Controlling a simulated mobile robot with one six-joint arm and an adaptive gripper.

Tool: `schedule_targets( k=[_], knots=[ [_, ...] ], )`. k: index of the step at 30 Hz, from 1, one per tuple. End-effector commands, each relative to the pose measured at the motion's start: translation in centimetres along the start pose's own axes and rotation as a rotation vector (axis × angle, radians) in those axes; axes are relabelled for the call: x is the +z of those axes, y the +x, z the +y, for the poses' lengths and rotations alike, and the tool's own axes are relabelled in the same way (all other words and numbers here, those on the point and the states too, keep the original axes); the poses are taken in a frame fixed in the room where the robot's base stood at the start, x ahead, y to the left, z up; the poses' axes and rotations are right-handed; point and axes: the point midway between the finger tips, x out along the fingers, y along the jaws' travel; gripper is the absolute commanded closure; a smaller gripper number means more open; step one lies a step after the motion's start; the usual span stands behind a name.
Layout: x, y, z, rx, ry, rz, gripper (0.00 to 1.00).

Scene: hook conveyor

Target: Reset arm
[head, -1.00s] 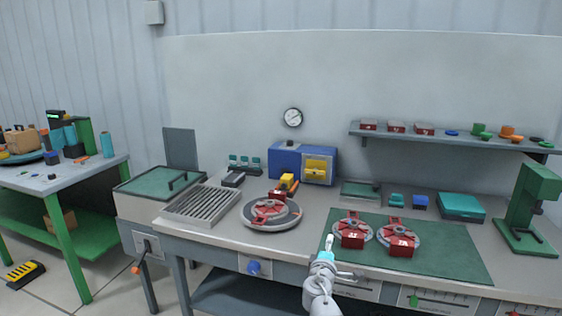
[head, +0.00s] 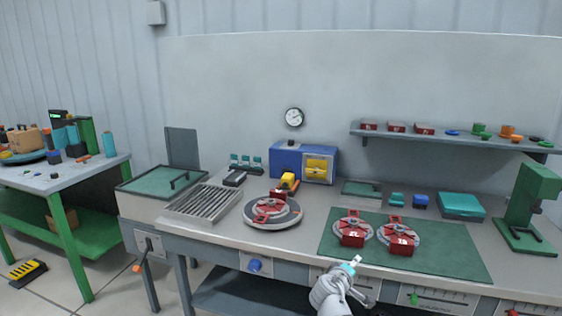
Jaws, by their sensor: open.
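My gripper (head: 354,263) is low in the head view, at the front edge of the workbench. It is small in the picture, and its jaws are open with nothing seen between them. My white arm rises from the bottom edge. Just beyond the gripper, two grey round fixtures with red blocks, a left one (head: 353,232) and a right one (head: 398,237), sit on the green mat (head: 450,257). The gripper is apart from both.
A round turntable (head: 272,211) with a red part stands left of the mat. A slatted grey rack (head: 201,202), a blue and yellow box (head: 304,162) and a green press (head: 528,208) stand on the bench. A shelf (head: 455,137) hangs behind. The bench front carries a blue knob (head: 254,265).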

Motion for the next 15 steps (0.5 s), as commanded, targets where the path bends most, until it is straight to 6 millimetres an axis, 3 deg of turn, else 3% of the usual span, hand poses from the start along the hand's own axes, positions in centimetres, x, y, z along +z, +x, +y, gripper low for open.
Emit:
schedule_targets(
  k=[8,15],
  knots=[
    [5.7,-0.1,-4.3,-0.252,0.231,-0.272,0.34],
    [8.8,-2.4,-8.8,-0.513,0.389,-0.491,0.34]
  ],
)
